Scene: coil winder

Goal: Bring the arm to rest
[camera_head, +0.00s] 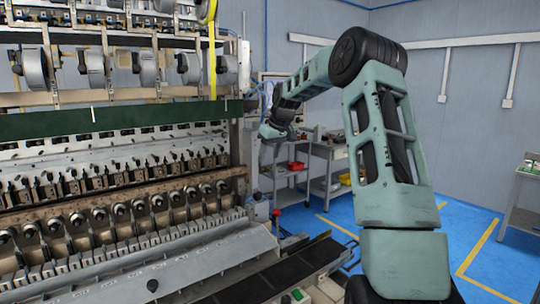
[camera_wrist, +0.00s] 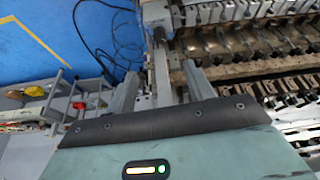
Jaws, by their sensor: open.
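My gripper (camera_wrist: 160,70) shows in the wrist view with its two grey fingers spread apart and nothing between them. Behind the gap, lower down, is the end of the coil winder (camera_wrist: 235,45), with its metal rows running to the right. In the head view my arm rises at the right, bends at a dark elbow and reaches left and forward to the right end of the coil winder (camera_head: 120,165). The hand is small there and its fingers are hard to make out. I cannot tell how far the fingers are from the machine.
A grey shelf cart (camera_head: 288,172) with red and yellow items stands behind my arm. A table (camera_head: 522,205) is at the right edge. Blue floor with yellow lines (camera_head: 480,245) is open at the right. Cables (camera_wrist: 115,45) lie beside the machine in the wrist view.

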